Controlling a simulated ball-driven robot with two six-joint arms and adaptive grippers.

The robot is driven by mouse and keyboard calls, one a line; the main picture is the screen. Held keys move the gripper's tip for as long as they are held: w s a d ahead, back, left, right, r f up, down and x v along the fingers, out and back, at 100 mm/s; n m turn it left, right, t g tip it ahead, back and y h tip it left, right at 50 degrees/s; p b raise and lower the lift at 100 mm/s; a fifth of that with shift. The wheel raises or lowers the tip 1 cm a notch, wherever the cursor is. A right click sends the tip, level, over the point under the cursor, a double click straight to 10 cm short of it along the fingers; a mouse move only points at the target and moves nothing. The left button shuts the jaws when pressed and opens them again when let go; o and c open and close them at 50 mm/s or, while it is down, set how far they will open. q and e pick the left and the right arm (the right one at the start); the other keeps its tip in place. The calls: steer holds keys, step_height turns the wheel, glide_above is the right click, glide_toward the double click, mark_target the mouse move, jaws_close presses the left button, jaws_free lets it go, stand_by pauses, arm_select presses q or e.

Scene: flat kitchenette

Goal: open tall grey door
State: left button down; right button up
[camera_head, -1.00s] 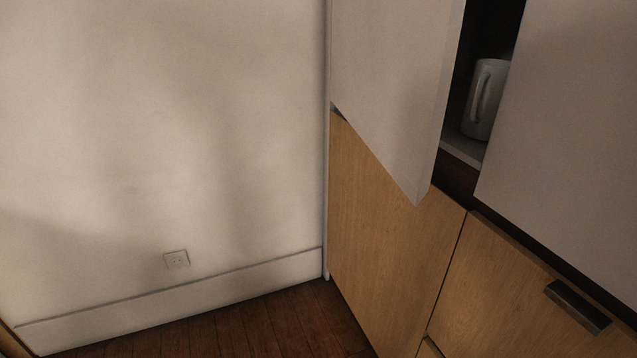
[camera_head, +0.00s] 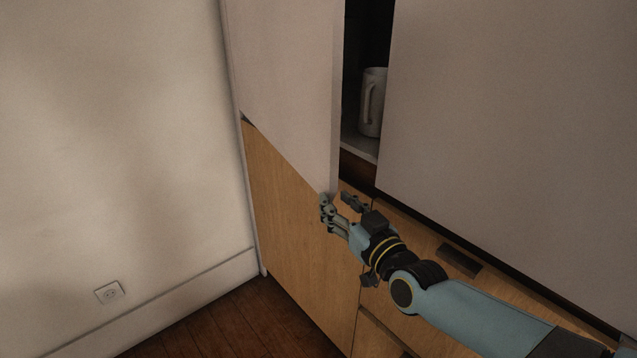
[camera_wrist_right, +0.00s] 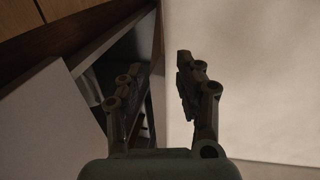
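The left grey door (camera_head: 285,80) stands ajar in the head view, its free edge apart from the cupboard front. A dark gap shows between it and another grey door (camera_head: 510,130) on the right. My right gripper (camera_head: 338,203) is at the lower corner of the left door's free edge. In the right wrist view its fingers (camera_wrist_right: 158,75) are spread apart, with a pale panel (camera_wrist_right: 250,80), apparently this door, behind and beside the right finger. I cannot tell whether a finger touches the door. My left gripper is not in view.
A white mug (camera_head: 372,103) stands on a shelf inside the gap. Wooden lower cupboard fronts (camera_head: 300,220) lie below, with a dark handle (camera_head: 459,259). A pale wall (camera_head: 110,150) with a socket (camera_head: 110,292) is at left. Some dark wooden floor (camera_head: 235,320) is clear.

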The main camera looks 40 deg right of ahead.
mark_target(319, 185)
steer(key=w, duration=0.5)
steer(key=w+d+b, duration=0.1)
steer(key=w, duration=0.2)
steer(key=shift+f, duration=0.15)
steer(key=shift+s, duration=0.1)
jaws_close()
